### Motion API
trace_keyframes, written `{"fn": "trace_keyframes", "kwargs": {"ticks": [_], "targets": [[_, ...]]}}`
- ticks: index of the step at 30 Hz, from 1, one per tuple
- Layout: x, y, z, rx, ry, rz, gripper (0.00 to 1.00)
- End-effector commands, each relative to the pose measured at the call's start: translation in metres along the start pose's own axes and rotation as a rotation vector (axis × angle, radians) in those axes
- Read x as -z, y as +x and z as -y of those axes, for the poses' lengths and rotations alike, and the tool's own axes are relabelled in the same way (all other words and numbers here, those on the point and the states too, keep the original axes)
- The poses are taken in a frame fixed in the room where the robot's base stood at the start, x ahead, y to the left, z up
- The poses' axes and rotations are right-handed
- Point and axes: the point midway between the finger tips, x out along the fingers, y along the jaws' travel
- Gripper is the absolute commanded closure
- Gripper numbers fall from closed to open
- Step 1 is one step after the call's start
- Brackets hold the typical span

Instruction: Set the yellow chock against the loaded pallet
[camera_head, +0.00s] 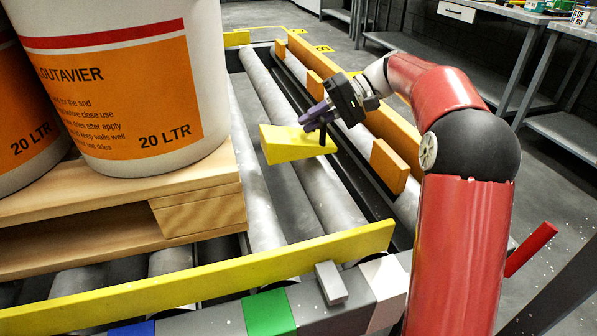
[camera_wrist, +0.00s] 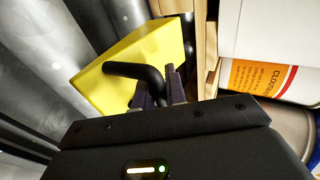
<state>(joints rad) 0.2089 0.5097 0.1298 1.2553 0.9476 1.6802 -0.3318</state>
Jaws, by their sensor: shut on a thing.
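The yellow chock (camera_head: 290,144) is a wedge held over the rollers, to the right of the loaded pallet. My gripper (camera_head: 322,125) is shut on it by a black handle. In the wrist view my gripper (camera_wrist: 162,92) grips the dark handle, with the yellow chock (camera_wrist: 135,62) beyond it. The loaded pallet (camera_head: 205,205) is wooden and carries white pails (camera_head: 135,85) with orange labels. In the head view a gap with rollers shows between chock and pallet. In the wrist view the pallet edge (camera_wrist: 206,45) lies just right of the chock; I cannot tell if they touch.
The roller conveyor (camera_head: 262,200) runs away from me. A yellow bar (camera_head: 210,275) crosses its near end, and orange rail blocks (camera_head: 390,165) line its right side. Workbenches (camera_head: 500,12) stand at the back right. A red lever (camera_head: 531,248) sticks out at the right.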

Motion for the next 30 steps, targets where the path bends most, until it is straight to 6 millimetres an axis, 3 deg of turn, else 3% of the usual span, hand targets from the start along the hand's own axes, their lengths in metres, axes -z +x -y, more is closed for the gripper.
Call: {"fn": "trace_keyframes", "kwargs": {"ticks": [6,12,20,25,30], "targets": [[-0.054,0.022,0.015,0.000,-0.001,-0.001,1.00],[-0.088,0.035,0.024,0.000,-0.001,-0.003,1.00],[-0.104,0.042,0.029,0.001,-0.001,-0.001,1.00],[-0.105,0.056,0.005,0.002,0.003,0.000,1.00],[-0.105,0.059,-0.001,0.001,-0.001,-0.002,1.00]]}}
